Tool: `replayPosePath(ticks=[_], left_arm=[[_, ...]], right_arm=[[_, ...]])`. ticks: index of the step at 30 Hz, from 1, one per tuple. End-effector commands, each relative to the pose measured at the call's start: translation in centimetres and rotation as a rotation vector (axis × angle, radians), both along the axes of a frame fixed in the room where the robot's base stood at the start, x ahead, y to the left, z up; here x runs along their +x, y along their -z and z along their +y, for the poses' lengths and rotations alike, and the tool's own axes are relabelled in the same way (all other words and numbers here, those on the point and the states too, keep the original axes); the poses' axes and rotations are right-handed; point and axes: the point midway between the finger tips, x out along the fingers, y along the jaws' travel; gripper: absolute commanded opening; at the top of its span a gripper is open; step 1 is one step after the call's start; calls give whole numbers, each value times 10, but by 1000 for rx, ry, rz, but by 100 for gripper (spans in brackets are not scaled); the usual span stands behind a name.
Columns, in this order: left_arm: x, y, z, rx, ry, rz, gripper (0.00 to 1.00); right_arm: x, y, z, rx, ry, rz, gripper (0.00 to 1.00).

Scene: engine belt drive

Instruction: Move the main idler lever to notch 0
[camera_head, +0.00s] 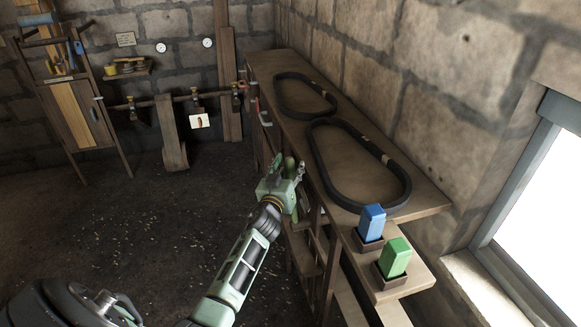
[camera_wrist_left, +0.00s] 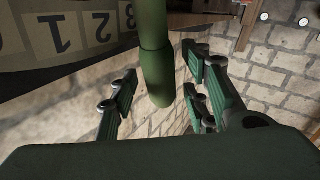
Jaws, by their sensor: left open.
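In the left wrist view a thick green lever handle (camera_wrist_left: 154,62) hangs down from the top edge, with its rounded end between my left gripper's fingers. I take it as the main idler lever. Beside it is a dark curved scale (camera_wrist_left: 75,64) with pale number plates; 1 and 2 read clearly, and another is partly cut off. My left gripper (camera_head: 296,180) is open at the bench's left side in the head view, its fingers on either side of the handle. I cannot tell whether they touch it. The lever's base and its current notch are hidden.
The wooden bench (camera_head: 432,197) carries two black belts (camera_head: 318,150) lying flat. A blue block (camera_head: 371,222) and a green block (camera_head: 395,258) stand in holders at its near end. A red handle (camera_head: 265,119) sits farther along the bench's side. Floor on the left is clear.

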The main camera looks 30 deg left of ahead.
Motion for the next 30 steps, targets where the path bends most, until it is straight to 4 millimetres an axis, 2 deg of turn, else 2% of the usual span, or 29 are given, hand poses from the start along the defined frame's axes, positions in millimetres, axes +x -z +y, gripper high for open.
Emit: replayPosePath(ticks=[11, 25, 30], left_arm=[[4, 0, 1, 0, 1, 1, 42], [4, 0, 1, 0, 0, 1, 1], [4, 0, 1, 1, 0, 1, 0]], right_arm=[[1, 0, -6, -7, 4, -1, 40], [2, -1, -4, -4, 2, -2, 40], [2, 0, 0, 0, 2, -2, 40]])
